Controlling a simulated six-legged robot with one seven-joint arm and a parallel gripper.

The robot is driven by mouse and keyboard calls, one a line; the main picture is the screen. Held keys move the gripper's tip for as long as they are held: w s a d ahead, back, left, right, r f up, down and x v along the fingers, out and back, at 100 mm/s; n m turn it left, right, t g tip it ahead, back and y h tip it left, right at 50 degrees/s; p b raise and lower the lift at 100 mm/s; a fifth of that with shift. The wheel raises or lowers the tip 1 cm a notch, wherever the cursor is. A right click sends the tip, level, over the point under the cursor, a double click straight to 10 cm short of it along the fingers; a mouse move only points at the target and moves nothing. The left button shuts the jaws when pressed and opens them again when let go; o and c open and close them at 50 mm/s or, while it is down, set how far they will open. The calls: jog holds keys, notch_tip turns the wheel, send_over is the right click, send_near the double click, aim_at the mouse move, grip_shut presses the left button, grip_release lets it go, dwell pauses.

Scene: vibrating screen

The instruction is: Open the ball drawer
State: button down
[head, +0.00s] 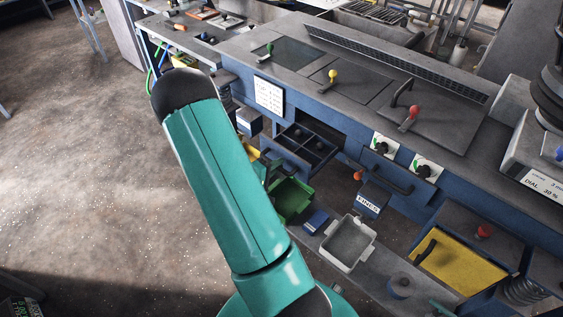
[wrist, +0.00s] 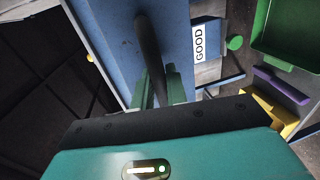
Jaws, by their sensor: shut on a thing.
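The ball drawer (head: 318,166) is pulled out from a dark opening in the blue bench front, seen in the head view. Its compartments hold a few small dark balls. In the wrist view its blue front (wrist: 112,28) carries a black bar handle (wrist: 148,45), and the dark divided inside lies to the left. My gripper (wrist: 159,88) is shut on that handle, with its green fingers on either side of the bar. In the head view my teal arm hides most of the gripper and part of the drawer front.
A green bin (head: 291,199), a blue block (head: 315,221) and a grey-white tray (head: 348,243) are below the drawer. A box labelled FINES (head: 370,199) stands to the right. A GOOD label (wrist: 199,43) is close beside my gripper. Open floor lies left.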

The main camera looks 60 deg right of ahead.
jog(key=shift+w+a, duration=0.1)
jog(key=shift+a, duration=0.2)
jog(key=c, duration=1.6)
grip_release()
jog(key=shift+a, duration=0.1)
jog(key=shift+o, duration=0.6)
jog(key=v, duration=1.3)
jog(key=shift+a, duration=0.25)
jog(key=shift+r, duration=0.2)
